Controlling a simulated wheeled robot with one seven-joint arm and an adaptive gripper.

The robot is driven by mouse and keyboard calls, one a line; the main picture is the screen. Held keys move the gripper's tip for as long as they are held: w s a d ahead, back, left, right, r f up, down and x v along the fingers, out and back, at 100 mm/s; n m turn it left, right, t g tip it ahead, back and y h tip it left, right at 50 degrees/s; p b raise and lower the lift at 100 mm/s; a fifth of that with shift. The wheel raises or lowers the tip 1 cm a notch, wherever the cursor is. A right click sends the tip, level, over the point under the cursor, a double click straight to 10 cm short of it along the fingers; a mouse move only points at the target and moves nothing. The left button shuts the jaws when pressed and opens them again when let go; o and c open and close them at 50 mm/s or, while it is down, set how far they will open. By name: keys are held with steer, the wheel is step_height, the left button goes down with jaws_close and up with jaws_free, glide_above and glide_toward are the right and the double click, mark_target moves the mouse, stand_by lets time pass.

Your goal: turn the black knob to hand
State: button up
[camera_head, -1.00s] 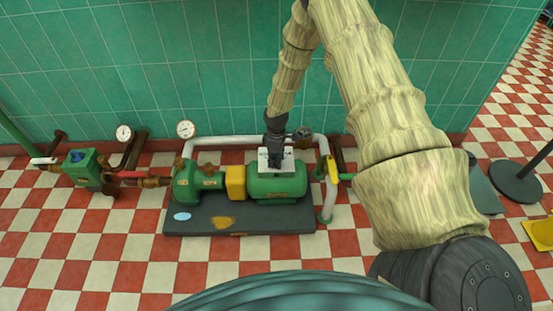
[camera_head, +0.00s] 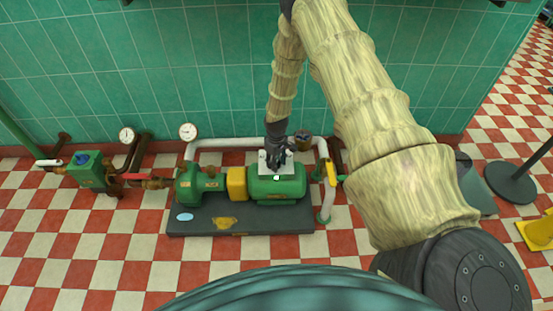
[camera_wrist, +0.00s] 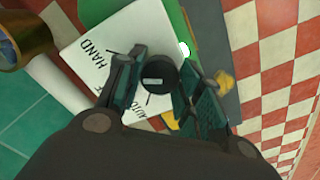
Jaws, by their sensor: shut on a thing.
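The black knob (camera_wrist: 160,76) stands on a white plate (camera_wrist: 120,30) with the words HAND and AUTO. In the head view the white plate (camera_head: 263,168) sits on top of the green motor (camera_head: 285,190). My gripper (camera_wrist: 157,85) is over the plate, with its teal-padded fingers on either side of the knob, shut on it. The wrist view shows the knob's round end with a small pale mark. In the head view my gripper (camera_head: 276,160) hides the knob. I cannot tell which word the knob points to.
A yellow valve lever (camera_head: 331,172) and white pipe (camera_head: 240,142) stand close by the motor. A yellow coupling (camera_head: 237,184) and green pump (camera_head: 190,185) share its dark base (camera_head: 265,221). The green tiled wall (camera_head: 170,90) rises behind. Checkered floor in front is clear.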

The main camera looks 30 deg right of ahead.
steer(key=shift+m+p, duration=0.7)
steer(key=shift+m, duration=0.9)
steer(key=o, duration=1)
steer(key=shift+o, duration=0.2)
steer(key=shift+r, duration=0.15)
step_height(320, 180, up, 12)
